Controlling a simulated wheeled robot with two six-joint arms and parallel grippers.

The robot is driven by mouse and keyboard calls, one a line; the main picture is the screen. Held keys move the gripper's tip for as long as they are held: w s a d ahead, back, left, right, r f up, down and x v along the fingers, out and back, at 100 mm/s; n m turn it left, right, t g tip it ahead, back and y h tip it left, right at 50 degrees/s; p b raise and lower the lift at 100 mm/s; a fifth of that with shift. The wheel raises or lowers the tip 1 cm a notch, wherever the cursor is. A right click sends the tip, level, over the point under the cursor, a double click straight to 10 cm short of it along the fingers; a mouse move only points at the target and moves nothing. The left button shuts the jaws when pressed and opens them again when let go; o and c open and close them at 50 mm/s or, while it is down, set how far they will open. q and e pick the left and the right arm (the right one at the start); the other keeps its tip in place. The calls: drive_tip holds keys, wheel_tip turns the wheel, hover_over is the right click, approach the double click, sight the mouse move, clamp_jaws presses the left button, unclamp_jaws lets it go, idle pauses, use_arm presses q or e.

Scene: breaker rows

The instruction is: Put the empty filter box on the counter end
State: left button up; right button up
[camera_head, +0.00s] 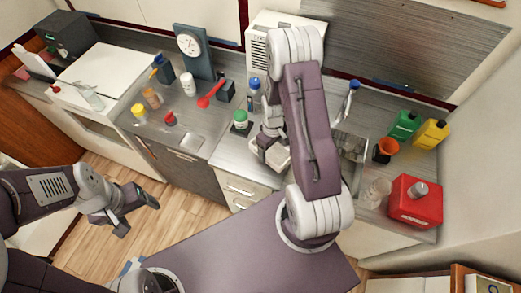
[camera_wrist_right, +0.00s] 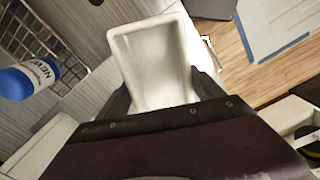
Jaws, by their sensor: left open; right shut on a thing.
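The filter box is a white, open-topped box (camera_wrist_right: 155,62) with a bare inside in the right wrist view. My right gripper (camera_wrist_right: 160,100) is shut on its near part. In the head view the box (camera_head: 277,157) shows in part beside my right gripper (camera_head: 265,148), over the counter's front edge near the drawers; my right arm hides some of the area behind it. My left gripper (camera_head: 135,212) is open and empty, low over the floor. The counter (camera_head: 228,160) runs along the wall; I cannot tell which end is meant.
A red can (camera_head: 415,203), a clear jar (camera_head: 377,192), a yellow jug (camera_head: 432,134) and a green jug (camera_head: 405,125) stand on the right counter. A green-capped bottle (camera_head: 240,120) and a blue-capped bottle (camera_head: 254,90) stand near the box. A sink (camera_head: 350,147) is to its right.

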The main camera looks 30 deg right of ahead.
sight(286, 152)
drive_tip(key=s+d+r, duration=0.2)
drive_tip(key=s, duration=0.1)
drive_tip(key=s+r+b, duration=0.1)
drive_tip(key=s, duration=0.1)
drive_tip(key=shift+s+d+r, duration=0.2)
drive_tip(key=shift+d+r, duration=0.15)
drive_tip(key=shift+d, duration=0.05)
